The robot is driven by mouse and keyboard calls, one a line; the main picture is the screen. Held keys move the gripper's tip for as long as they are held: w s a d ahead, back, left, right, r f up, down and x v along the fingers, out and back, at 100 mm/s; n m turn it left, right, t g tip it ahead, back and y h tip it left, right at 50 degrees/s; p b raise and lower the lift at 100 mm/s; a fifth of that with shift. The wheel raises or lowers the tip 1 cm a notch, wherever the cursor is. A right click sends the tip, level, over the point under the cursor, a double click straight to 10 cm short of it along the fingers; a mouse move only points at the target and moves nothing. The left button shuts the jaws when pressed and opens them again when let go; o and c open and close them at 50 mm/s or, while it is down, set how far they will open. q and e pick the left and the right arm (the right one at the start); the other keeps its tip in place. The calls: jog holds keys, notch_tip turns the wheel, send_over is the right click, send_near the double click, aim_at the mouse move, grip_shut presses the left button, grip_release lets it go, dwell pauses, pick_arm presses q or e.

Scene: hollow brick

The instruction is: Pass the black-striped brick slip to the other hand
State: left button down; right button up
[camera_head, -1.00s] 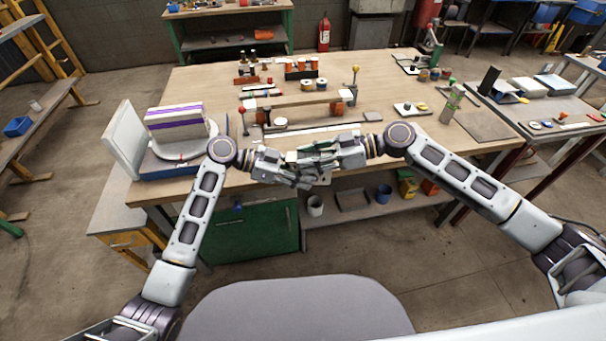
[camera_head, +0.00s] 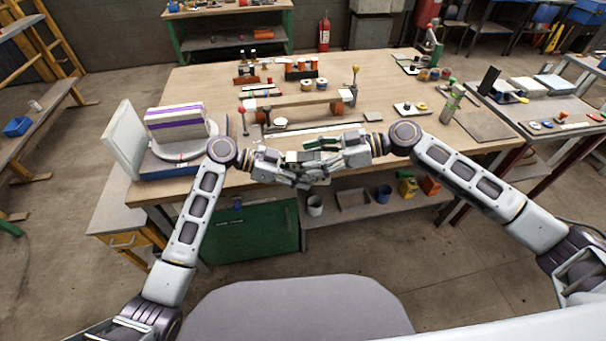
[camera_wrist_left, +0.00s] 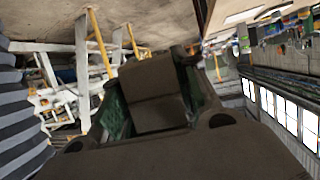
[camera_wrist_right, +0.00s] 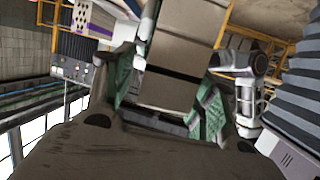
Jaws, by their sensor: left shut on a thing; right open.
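My left gripper (camera_head: 308,170) and my right gripper (camera_head: 318,148) meet in front of the workbench's near edge, the left one lower. The slip is hard to make out between them in the head view. In the right wrist view the slip (camera_wrist_right: 187,45) is a pale block with dark stripes across it, reaching between the green pads of my open right gripper (camera_wrist_right: 165,95). In the left wrist view the slip (camera_wrist_left: 155,95) looks dark brown, and my left gripper (camera_wrist_left: 155,110) is shut on it. Whether the right pads touch the slip cannot be told.
A purple-striped brick (camera_head: 176,121) stands on a round turntable (camera_head: 185,152) at the bench's left. A raised wooden bar (camera_head: 295,101) and several small tools lie on the bench (camera_head: 215,85) behind the grippers. Floor before the bench is free.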

jog(key=v, duration=1)
jog(key=shift+d, duration=0.35)
jog(key=shift+r, duration=0.1)
